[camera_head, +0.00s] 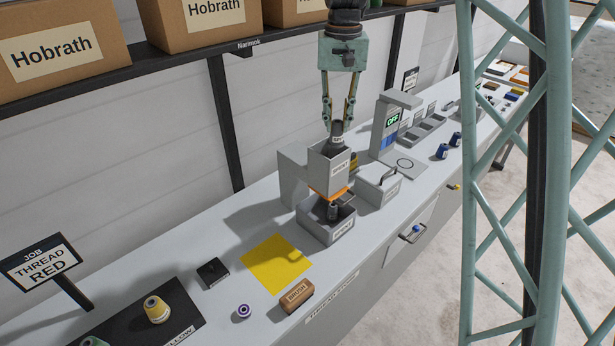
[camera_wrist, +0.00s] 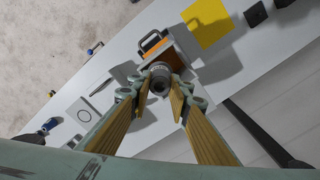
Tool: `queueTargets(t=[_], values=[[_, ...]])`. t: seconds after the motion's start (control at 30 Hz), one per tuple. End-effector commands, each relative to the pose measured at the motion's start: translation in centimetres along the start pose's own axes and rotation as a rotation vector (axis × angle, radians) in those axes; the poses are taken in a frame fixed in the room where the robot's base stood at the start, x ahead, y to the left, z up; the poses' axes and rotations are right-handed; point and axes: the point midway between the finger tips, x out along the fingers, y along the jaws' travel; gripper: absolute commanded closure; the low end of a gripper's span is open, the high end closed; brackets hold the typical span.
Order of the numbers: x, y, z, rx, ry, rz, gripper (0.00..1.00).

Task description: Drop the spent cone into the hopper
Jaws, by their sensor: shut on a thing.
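The spent cone (camera_head: 337,128) is a bare grey cone, and my gripper (camera_head: 338,122) is shut on it, pointing down. In the wrist view the cone (camera_wrist: 160,80) sits between the two fingertips (camera_wrist: 160,88). The hopper (camera_head: 326,172) is a grey box with a label on its front and an orange band at its base. The cone is at the hopper's open top, with its lower end hidden by or just above the rim; I cannot tell how deep it is.
A grey bin (camera_head: 318,232) below the hopper holds a dark cone-like piece (camera_head: 333,210). A lidded grey box (camera_head: 378,187) and a device with a lit green display (camera_head: 391,121) stand to the right. A yellow sheet (camera_head: 278,261) and brush block (camera_head: 297,295) lie in front left.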

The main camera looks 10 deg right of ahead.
Motion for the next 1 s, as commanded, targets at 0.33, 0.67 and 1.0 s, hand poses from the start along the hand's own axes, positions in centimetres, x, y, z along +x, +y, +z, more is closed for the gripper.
queueTargets(t=[0.33,0.67,1.0], values=[[3.0,0.0,0.0,0.000,-0.001,0.000,0.95],[3.8,0.0,0.0,0.000,0.000,0.000,0.95],[3.7,0.0,0.0,0.000,0.000,0.000,0.75]])
